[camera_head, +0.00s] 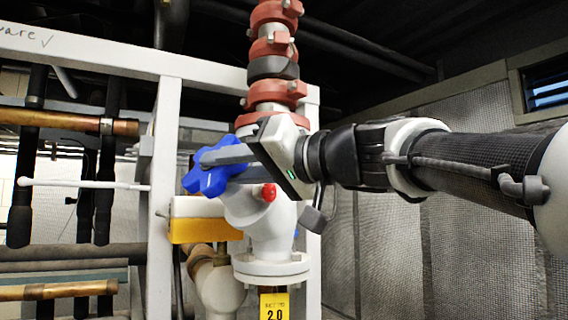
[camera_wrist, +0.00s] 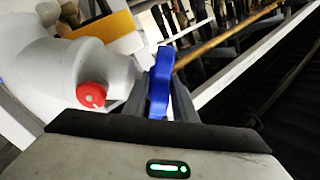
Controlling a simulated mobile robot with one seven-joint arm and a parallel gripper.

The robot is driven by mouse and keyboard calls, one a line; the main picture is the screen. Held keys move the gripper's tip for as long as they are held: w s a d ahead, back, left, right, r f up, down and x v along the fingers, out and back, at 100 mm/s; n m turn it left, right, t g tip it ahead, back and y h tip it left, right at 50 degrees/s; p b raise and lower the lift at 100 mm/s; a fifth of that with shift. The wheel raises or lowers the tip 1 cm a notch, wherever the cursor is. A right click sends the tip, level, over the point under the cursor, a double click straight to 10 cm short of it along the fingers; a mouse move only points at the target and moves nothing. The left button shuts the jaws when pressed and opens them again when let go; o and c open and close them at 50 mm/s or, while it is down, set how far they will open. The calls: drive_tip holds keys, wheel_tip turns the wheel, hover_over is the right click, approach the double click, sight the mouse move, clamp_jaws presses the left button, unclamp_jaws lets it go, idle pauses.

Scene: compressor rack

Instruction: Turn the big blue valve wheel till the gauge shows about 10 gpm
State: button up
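The big blue valve wheel (camera_head: 207,181) has rounded lobes and sits on the left side of a white valve body (camera_head: 262,222). My gripper (camera_head: 212,168) reaches it from the right, with one grey finger across the wheel's front. In the wrist view, part of the blue wheel (camera_wrist: 160,82) stands between the two fingers of my gripper (camera_wrist: 162,95), which appear closed against its sides. The fingertips are partly hidden by the wheel. No gauge face can be read in either view.
A red knob (camera_head: 268,192) sits on the valve body, close to my gripper. A white frame post (camera_head: 163,200) stands just left of the wheel, with a yellow and white block (camera_head: 200,228) below. Red-clamped pipe (camera_head: 272,45) rises above. A yellow tag (camera_head: 275,305) hangs below the flange.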

drive_tip(key=shift+x, duration=1.15)
clamp_jaws()
drive_tip(key=shift+r+g+p, duration=0.35)
drive_tip(key=shift+g+p, duration=0.05)
drive_tip(key=shift+p, duration=0.65)
drive_tip(key=shift+f+n+g+h+p, duration=0.25)
drive_tip(key=shift+n+g+h+p, duration=0.05)
drive_tip(key=shift+n+g+p, duration=0.1)
drive_tip(key=shift+f, duration=0.1)
